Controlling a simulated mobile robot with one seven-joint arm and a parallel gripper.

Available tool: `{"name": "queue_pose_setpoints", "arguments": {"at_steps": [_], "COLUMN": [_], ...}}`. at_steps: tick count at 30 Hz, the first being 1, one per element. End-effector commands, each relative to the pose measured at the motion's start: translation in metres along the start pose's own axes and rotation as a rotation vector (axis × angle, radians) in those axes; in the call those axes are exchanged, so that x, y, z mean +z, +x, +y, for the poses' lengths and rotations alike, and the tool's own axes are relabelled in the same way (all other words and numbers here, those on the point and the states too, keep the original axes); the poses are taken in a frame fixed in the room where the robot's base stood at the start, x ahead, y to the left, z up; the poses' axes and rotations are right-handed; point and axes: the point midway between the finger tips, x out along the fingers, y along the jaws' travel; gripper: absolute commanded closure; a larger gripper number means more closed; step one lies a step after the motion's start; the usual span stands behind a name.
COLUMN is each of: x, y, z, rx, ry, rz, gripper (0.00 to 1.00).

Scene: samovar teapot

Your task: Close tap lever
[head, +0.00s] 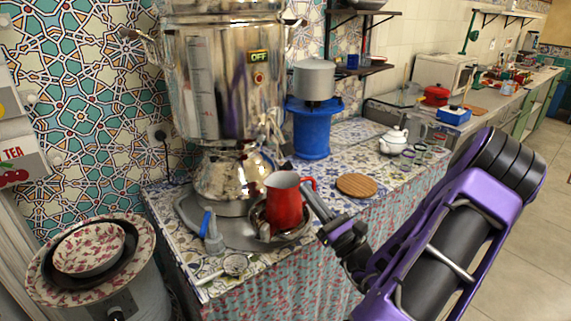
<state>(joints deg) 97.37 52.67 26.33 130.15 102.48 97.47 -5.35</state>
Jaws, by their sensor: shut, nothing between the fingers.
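The large silver samovar (225,85) stands on the tiled counter. Its tap (270,130) is on the front right of the body, small and shiny against the metal. I cannot tell the position of its lever. A red mug (283,203) stands below the tap in a metal bowl (258,222). My gripper (312,197) is shut and empty, just right of the red mug and below the tap. I cannot tell whether its tips touch the mug.
A blue stand (308,128) with a grey pot (314,80) is behind at right. A wooden coaster (357,185) and a white teapot (394,140) stand farther right. A blue-handled object (212,235) and a strainer (235,265) lie at the counter's front left.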

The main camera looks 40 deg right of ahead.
Motion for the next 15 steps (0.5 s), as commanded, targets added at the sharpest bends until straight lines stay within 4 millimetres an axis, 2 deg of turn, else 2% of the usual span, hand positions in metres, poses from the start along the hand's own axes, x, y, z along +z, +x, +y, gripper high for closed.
{"name": "queue_pose_setpoints", "arguments": {"at_steps": [5, 15], "x": [0.006, 0.006], "y": [0.003, 0.061], "z": [-0.006, -0.007], "rx": [-0.029, -0.025], "ry": [-0.004, -0.004], "rz": [-0.023, -0.022], "gripper": [1.0, 1.0]}}
